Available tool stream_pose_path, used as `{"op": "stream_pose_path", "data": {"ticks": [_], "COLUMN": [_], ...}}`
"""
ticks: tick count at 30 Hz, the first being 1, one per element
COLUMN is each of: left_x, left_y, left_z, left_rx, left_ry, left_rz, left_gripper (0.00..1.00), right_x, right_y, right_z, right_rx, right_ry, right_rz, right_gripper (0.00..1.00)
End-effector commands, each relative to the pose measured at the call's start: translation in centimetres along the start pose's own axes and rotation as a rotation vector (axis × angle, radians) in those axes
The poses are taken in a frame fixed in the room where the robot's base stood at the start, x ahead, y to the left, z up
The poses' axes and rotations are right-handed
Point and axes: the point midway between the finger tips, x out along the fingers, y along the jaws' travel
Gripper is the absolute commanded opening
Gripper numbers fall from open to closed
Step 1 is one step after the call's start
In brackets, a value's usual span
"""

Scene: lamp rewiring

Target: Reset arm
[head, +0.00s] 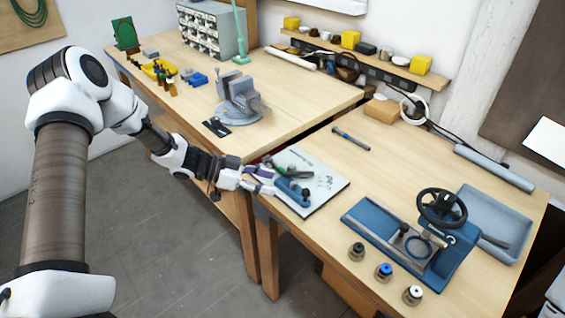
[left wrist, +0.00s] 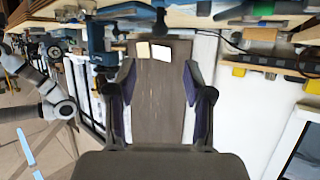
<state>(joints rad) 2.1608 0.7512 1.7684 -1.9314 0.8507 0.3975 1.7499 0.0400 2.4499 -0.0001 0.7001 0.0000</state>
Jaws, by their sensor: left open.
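My left arm reaches in from the left in the head view. Its gripper (head: 268,181) is open at the near left edge of a white printed sheet (head: 325,183) on the right-hand bench. A blue tool with a dark handle (head: 293,188) lies on the sheet just beyond the fingertips; I cannot tell whether they touch it. In the left wrist view the open gripper (left wrist: 158,75) has its two fingers apart with nothing held between them. My right gripper does not show in either view.
A blue device with a black handwheel (head: 442,207), a grey-blue tray (head: 492,225) and small round parts (head: 384,271) stand right of the sheet. A grey vise (head: 238,101) stands on the left-hand bench. A pen-like tool (head: 350,138) lies behind the sheet. Floor (head: 170,240) is clear.

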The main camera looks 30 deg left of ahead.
Motion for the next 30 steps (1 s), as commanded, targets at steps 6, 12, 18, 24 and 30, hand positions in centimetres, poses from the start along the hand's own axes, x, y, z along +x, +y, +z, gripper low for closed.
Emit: {"op": "stream_pose_path", "data": {"ticks": [6,12,18,24,30], "left_x": [0.1,4.8,11.5,9.3,1.0], "left_y": [0.1,5.6,16.9,26.5,29.6], "left_z": [0.5,5.0,11.9,20.6,24.4], "left_rx": [-0.006,-0.057,-0.448,-0.788,-0.931], "left_ry": [-0.004,-0.117,-0.313,-0.689,-0.997], "left_rz": [0.003,0.144,0.122,-0.169,-0.533], "left_gripper": [0.52,0.52,0.52,0.52,0.52], "right_x": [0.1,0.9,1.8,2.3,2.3], "right_y": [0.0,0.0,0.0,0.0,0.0], "right_z": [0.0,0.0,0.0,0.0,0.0], "right_rx": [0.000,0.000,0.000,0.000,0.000], "right_ry": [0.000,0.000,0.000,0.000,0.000], "right_rz": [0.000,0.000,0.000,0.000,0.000], "right_gripper": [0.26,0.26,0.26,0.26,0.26]}}
